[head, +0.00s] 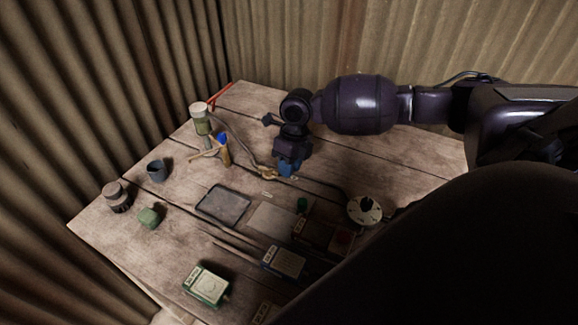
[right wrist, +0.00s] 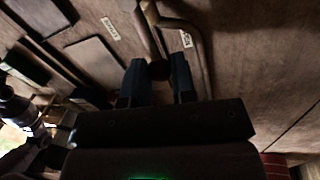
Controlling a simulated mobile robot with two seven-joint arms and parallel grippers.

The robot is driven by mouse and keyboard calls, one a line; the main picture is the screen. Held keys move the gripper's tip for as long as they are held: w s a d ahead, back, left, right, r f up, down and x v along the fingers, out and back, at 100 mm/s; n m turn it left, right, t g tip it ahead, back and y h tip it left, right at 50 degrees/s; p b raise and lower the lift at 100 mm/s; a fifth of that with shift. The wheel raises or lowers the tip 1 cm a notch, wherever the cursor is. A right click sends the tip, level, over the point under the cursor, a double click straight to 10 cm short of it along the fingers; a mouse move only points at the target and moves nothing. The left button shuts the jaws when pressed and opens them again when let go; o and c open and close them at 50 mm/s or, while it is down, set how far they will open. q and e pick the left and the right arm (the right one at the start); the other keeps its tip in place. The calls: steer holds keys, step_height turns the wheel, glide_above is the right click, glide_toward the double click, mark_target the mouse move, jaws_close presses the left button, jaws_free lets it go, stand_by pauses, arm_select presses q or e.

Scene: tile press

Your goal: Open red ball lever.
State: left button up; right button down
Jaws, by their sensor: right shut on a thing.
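My right gripper (head: 288,172) reaches down to the table from the right in the head view. A metal pipe or rod runs up the picture from near the ball. In the head view the fingers hide the ball; a brass-coloured fitting (head: 266,173) shows just left of them. My left gripper is not in view.
A hose (head: 325,184) runs across the wooden table (head: 390,155) to a round white dial (head: 364,209). Corrugated walls close the back and left.

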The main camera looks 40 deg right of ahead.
stand_by(0.3)
steer(key=c, duration=1)
jaws_free()
steer(key=shift+d, duration=0.1)
steer(key=shift+o, duration=0.2)
steer(key=shift+r, duration=0.1)
step_height(320, 180, up, 10)
steer(key=d, duration=0.2)
steer(key=shift+w+r, duration=0.25)
